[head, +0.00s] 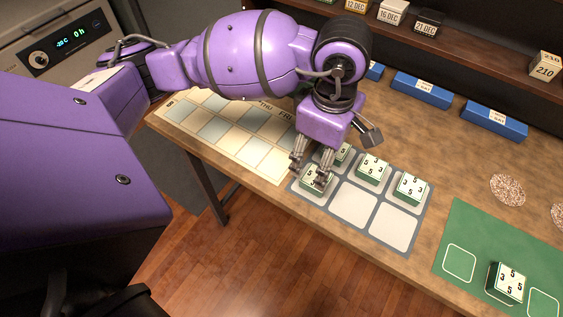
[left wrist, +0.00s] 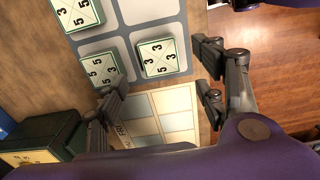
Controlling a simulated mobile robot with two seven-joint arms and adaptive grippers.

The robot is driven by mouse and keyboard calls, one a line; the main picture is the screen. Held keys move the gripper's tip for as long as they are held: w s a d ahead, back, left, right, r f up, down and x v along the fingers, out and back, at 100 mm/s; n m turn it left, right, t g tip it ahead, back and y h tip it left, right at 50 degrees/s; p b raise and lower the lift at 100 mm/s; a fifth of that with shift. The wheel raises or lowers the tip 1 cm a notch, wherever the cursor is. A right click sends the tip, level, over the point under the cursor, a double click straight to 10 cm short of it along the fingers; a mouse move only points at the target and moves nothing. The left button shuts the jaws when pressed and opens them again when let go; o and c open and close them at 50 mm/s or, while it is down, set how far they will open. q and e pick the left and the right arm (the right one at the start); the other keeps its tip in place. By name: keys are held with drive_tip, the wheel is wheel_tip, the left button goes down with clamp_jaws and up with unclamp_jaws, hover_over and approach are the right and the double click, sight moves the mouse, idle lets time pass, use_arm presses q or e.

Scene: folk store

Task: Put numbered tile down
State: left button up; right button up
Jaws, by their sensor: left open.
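My left gripper (head: 310,172) is open over the grey mat (head: 345,226). A numbered tile (head: 311,185), white on top with a green base, sits in the mat's front-left cell, just below the fingers. The same tile shows in the left wrist view (left wrist: 158,57), lying flat, with the fingers apart to either side. More numbered tiles stand in the back row: one partly hidden behind my gripper (head: 342,155), one in the middle (head: 373,168) and one at the right (head: 410,188). The other two front cells are empty. My right gripper is not in view.
A green mat (head: 465,235) at the right bears another numbered tile (head: 510,282). A calendar sheet (head: 220,130) lies to the left. Blue blocks (head: 422,89) line the back below a shelf (head: 460,50). The table's front edge is close to the grey mat.

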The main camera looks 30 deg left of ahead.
use_arm(q)
drive_tip(key=shift+r, duration=2.6)
